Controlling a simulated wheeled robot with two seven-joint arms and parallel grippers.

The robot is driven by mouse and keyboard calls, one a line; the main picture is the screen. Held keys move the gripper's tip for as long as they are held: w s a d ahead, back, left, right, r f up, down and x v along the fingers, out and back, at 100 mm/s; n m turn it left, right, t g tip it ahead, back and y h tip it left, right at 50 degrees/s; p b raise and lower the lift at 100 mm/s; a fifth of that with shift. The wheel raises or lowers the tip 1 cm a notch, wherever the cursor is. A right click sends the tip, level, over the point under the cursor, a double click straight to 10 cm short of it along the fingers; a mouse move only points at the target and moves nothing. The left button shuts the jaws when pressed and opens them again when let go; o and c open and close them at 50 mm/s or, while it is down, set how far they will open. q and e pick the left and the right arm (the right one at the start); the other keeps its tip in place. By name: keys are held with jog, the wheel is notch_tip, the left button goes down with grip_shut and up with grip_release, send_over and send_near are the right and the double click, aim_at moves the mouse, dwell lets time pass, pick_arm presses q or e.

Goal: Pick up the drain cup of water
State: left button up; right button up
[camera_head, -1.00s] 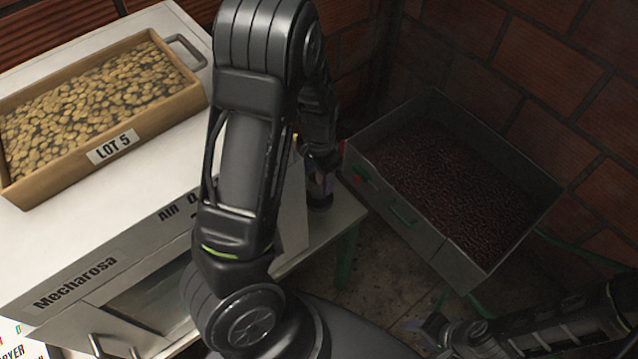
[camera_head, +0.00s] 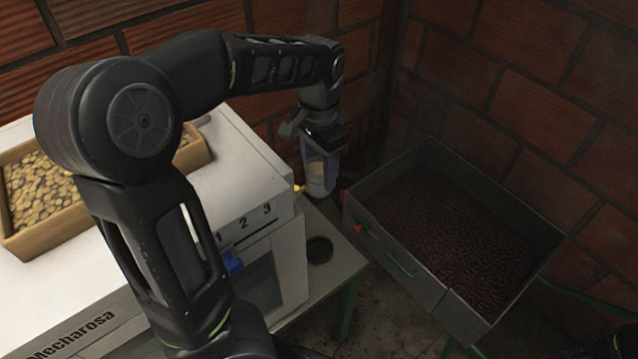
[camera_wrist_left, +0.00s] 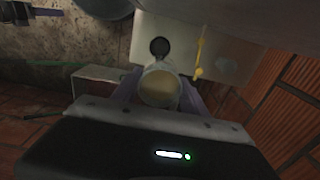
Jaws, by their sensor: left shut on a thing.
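The drain cup (camera_head: 316,181), a clear cup with pale contents in its lower part, is held upright by my left gripper (camera_head: 320,160). It hangs in the air above the small side table (camera_head: 340,255), right of the white machine. In the left wrist view, I look down into the round mouth of the cup (camera_wrist_left: 159,88), with pale yellowish liquid inside. The purple fingers of my left gripper (camera_wrist_left: 160,96) are shut on either side of it. My right gripper is out of view.
A round black piece (camera_head: 319,249) sits on the side table below. The white Mecharosa machine (camera_head: 235,165) carries a wooden tray (camera_head: 40,235) of beans. A grey bin (camera_head: 400,245) of dark red cherries stands close right. Brick walls close off the back.

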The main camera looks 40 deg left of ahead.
pick_arm(q)
jog(key=shift+r, duration=0.65)
